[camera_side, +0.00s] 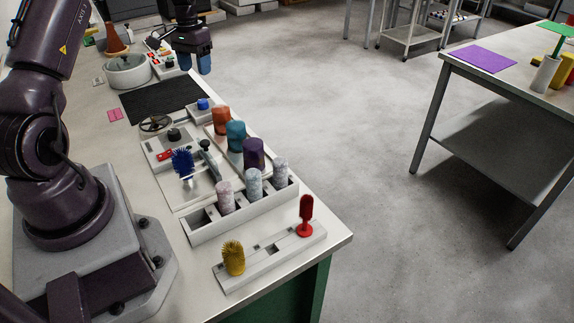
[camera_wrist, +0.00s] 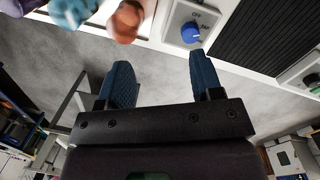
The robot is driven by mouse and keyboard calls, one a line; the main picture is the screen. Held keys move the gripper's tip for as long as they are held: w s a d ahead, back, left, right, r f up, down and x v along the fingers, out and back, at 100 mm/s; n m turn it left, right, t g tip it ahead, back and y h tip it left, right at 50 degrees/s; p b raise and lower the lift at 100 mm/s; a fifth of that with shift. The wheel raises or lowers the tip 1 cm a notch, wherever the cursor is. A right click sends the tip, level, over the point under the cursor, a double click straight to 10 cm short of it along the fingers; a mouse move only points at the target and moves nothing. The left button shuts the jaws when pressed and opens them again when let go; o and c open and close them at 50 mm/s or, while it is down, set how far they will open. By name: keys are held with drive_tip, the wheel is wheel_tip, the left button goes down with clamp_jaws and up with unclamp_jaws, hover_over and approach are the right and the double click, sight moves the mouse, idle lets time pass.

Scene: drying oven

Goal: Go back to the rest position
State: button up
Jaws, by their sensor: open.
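My gripper (camera_side: 195,63) is raised near the far end of the bench, beyond the black ribbed mat (camera_side: 165,98), with its blue fingertips pointing down. In the wrist view my gripper (camera_wrist: 161,76) shows its two blue fingers spread apart with nothing between them. Grey floor shows behind the fingers. A switch box with a blue knob (camera_wrist: 190,32) lies just past the right fingertip in that view. I see no contact between the fingers and any object.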

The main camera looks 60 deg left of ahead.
drive_tip(key=d+r+y, duration=0.1)
drive_tip(key=d+r, duration=0.7)
drive_tip(key=d, duration=0.3)
drive_tip(key=s+d+r+m+t, duration=0.1)
drive_tip(key=s+d+r+t, duration=0.1)
drive_tip(key=d, duration=0.6)
drive_tip(key=s+d+r+m+t, duration=0.2)
drive_tip(key=s+d+r, duration=0.3)
drive_tip(key=s+d, duration=0.2)
drive_tip(key=s+d+r+m+t, duration=0.2)
drive_tip(key=s+d, duration=0.3)
drive_tip(key=d, duration=0.4)
drive_tip(key=shift+s+d+r, duration=0.15)
drive_tip(key=shift+d+r, duration=0.25)
drive_tip(key=shift+r, duration=0.4)
